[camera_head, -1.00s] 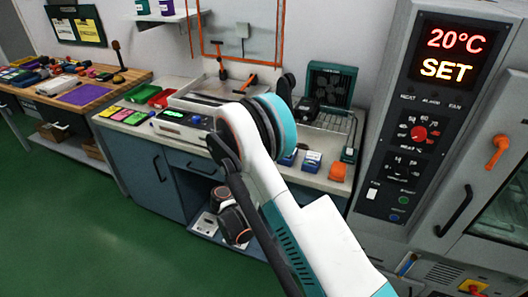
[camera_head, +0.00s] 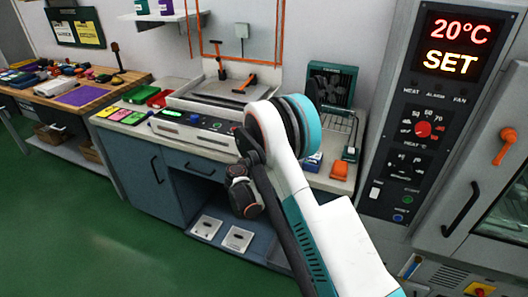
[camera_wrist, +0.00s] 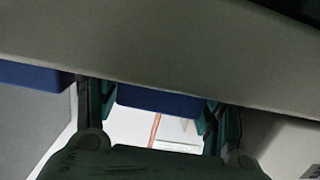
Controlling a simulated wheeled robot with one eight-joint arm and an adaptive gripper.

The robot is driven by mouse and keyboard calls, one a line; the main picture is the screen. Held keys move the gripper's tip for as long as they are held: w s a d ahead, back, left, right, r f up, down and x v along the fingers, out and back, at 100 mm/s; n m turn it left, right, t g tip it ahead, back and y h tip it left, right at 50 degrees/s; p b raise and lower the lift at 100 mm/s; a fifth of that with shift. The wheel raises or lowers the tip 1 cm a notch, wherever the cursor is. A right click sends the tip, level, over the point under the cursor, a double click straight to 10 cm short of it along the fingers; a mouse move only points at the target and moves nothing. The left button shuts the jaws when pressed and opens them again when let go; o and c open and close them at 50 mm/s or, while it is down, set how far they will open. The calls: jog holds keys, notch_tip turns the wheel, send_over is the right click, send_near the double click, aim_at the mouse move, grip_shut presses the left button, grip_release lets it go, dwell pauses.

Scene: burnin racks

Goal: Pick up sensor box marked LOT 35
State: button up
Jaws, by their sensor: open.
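A small blue box with a pale label (camera_head: 313,162) sits on the grey bench right of my arm, partly covered by it. No LOT number is readable, so I cannot tell which box is LOT 35. In the wrist view a dark blue block (camera_wrist: 160,100) shows between the two green fingers of my gripper (camera_wrist: 153,105), against a broad beige surface. Another blue block (camera_wrist: 30,75) lies further left. My gripper is open, and I cannot tell whether its fingers touch the middle block. The head view does not show the fingertips clearly.
An orange object (camera_head: 339,170) and a green rack (camera_head: 331,85) stand on the bench near the blue box. The tall oven cabinet (camera_head: 390,212) stands close on the right. White plates (camera_head: 237,239) lie on the low shelf. The green floor (camera_head: 70,215) at left is clear.

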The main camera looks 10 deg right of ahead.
jog(key=c, duration=1)
jog(key=shift+o, duration=0.2)
jog(key=shift+r, duration=0.15)
